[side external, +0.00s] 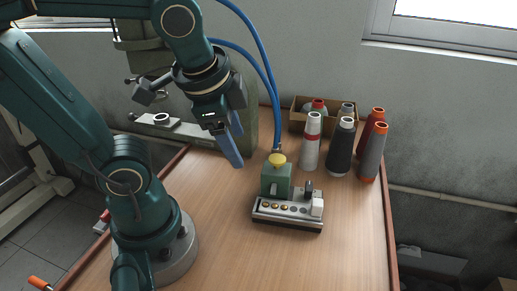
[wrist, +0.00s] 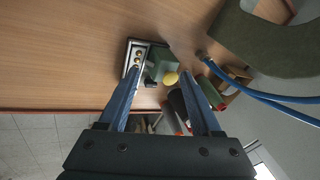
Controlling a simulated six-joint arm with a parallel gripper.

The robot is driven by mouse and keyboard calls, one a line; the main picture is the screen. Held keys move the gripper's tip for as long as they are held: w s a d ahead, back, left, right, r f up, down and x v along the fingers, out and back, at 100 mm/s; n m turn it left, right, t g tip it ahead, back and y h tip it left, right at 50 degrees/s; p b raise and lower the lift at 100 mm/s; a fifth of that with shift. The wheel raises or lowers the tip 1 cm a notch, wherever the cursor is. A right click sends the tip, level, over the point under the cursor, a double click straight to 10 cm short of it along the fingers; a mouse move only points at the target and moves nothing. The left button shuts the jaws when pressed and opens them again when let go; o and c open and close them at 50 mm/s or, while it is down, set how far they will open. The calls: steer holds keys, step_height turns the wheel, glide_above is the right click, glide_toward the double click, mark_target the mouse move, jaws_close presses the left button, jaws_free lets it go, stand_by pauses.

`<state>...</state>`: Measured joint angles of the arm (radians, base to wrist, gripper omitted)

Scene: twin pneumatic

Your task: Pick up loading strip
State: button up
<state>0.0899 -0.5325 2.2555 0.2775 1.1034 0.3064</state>
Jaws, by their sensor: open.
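The likely loading strip (side external: 286,208) is a pale metal bar with a row of round brass-coloured spots. It lies along the front of a small fixture with a green block (side external: 275,181) and a yellow knob (side external: 277,159). The strip also shows in the wrist view (wrist: 137,56), at the fixture's left edge. I cannot tell whether it is separate from the base. My gripper (side external: 236,150) is above the table, up and to the left of the fixture. Its blue fingers are apart and empty; in the wrist view (wrist: 159,74) the fixture appears beyond and between the tips.
Several thread cones, including a white one (side external: 310,145) and a black one (side external: 342,150), stand behind the fixture on the right. A cardboard box (side external: 297,115) is behind them. Blue hoses (side external: 268,75) hang down behind the fixture. The wooden table (side external: 235,235) is clear in front.

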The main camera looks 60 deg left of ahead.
steer(key=w+m+g+y, duration=0.1)
steer(key=w+m+y, duration=0.2)
steer(key=w+m, duration=0.3)
steer(key=m+t+y, duration=0.3)
steer(key=m+y, duration=0.1)
steer(key=m, duration=0.6)
glide_above(318, 202)
steer(key=s, duration=0.1)
step_height(318, 202, down, 6)
steer(key=d+f+m, duration=0.1)
steer(key=s+d+f+m, duration=0.1)
steer(key=f, duration=0.1)
steer(key=d+f+m+t, duration=0.1)
steer(key=d, duration=0.1)
steer(key=shift+s+d+f+y, duration=0.1)
steer(key=shift+s+f+y, duration=0.2)
steer(key=shift+s+f, duration=0.1)
steer(key=shift+x, duration=2.4)
jaws_close()
